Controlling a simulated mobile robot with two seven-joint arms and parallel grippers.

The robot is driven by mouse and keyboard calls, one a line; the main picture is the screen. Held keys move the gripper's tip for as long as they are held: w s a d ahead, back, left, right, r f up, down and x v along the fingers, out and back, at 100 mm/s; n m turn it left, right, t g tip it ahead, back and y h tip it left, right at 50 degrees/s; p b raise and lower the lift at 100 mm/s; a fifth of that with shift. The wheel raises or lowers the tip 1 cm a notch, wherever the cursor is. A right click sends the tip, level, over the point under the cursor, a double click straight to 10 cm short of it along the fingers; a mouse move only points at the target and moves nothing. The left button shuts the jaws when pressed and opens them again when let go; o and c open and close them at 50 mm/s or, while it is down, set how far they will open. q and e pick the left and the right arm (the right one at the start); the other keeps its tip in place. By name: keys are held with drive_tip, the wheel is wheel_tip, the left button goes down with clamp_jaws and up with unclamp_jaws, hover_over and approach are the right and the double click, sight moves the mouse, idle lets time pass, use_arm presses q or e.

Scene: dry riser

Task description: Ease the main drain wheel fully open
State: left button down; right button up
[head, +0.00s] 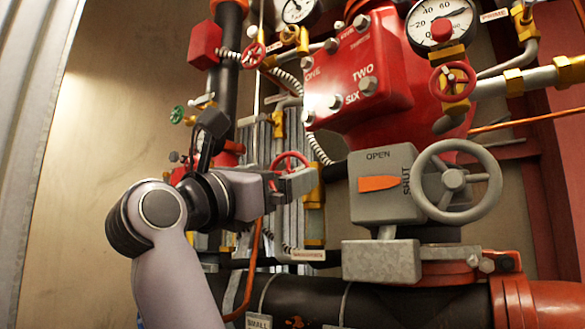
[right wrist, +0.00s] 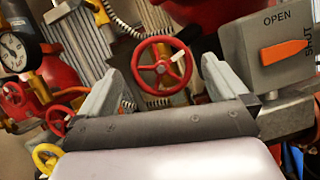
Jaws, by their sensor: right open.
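A small red handwheel (head: 290,161) sits behind my right gripper in the head view, its lower part hidden by the gripper. In the right wrist view a red handwheel (right wrist: 161,66) with spokes and a pale mark near its hub shows between the fingers. My right gripper (head: 298,183) is open and empty, its two fingers apart on either side of that wheel in the wrist view. I see no contact. I cannot read a label that names the main drain wheel. My left gripper is not in view.
A large grey handwheel (head: 456,182) stands on a grey box (head: 382,185) marked OPEN and SHUT, with an orange pointer (head: 378,183), right of my gripper. A red valve body (head: 360,70), gauges and smaller wheels crowd above. A black pipe (head: 400,305) runs below.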

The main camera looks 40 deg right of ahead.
sight(297, 170)
drive_tip(key=p+x, duration=0.1)
drive_tip(key=x, duration=0.5)
drive_tip(key=c, duration=0.8)
